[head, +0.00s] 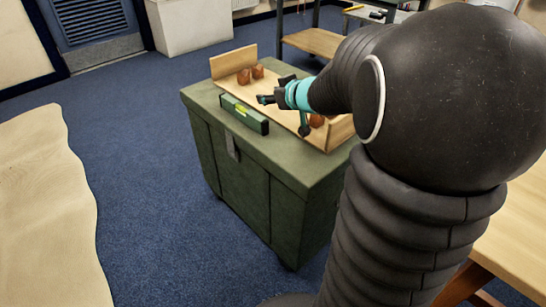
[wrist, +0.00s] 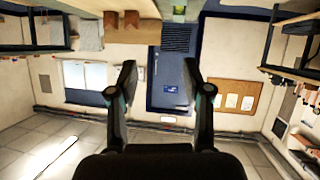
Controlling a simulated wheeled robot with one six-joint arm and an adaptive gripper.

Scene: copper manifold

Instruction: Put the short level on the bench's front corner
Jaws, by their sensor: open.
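A short green level (head: 244,113) with a yellow-green vial lies on top of a green chest, along its front left edge. Its end also shows at the top of the upside-down wrist view (wrist: 179,10). My gripper (wrist: 158,78) is open and empty, its two dark fingers apart. In the head view it hangs over the chest top, just right of the level and apart from it. A wooden bench top (head: 522,235) shows at the right edge of the head view, partly hidden by my arm. I cannot tell which of its corners is the front one.
The green chest (head: 240,180) also carries a wooden tray (head: 233,60) with copper-brown fittings (head: 250,74), close behind the level. A pale wavy-edged surface (head: 45,210) is at the left. Blue carpet (head: 150,200) is clear between. A shelved bench (head: 315,42) stands behind.

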